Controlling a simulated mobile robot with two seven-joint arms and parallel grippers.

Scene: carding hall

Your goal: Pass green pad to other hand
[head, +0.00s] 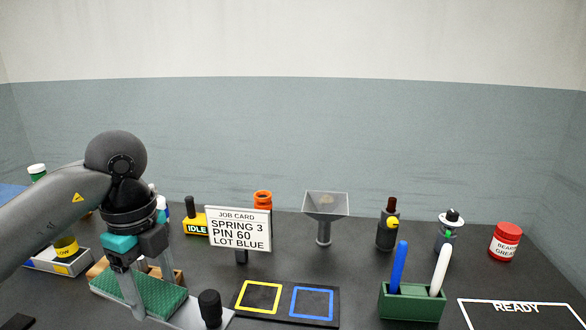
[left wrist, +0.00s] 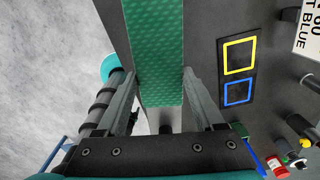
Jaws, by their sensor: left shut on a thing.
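The green pad (head: 163,298) is a flat, textured strip at the lower left of the head view. My left gripper (head: 150,284) points down over it, with one finger on each side, and is shut on it. In the left wrist view the pad (left wrist: 158,40) runs between the two fingers (left wrist: 158,75) and out past the top edge. A grey base with a black knob (head: 209,303) is close by the pad; whether the pad touches it I cannot tell. My right gripper is not in view.
A dark board with a yellow square (head: 259,297) and a blue square (head: 311,302) lies to the right. Behind it stand a job card (head: 238,228) and a funnel (head: 325,215). A green pen holder (head: 412,303) and a red grease jar (head: 505,241) stand farther right.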

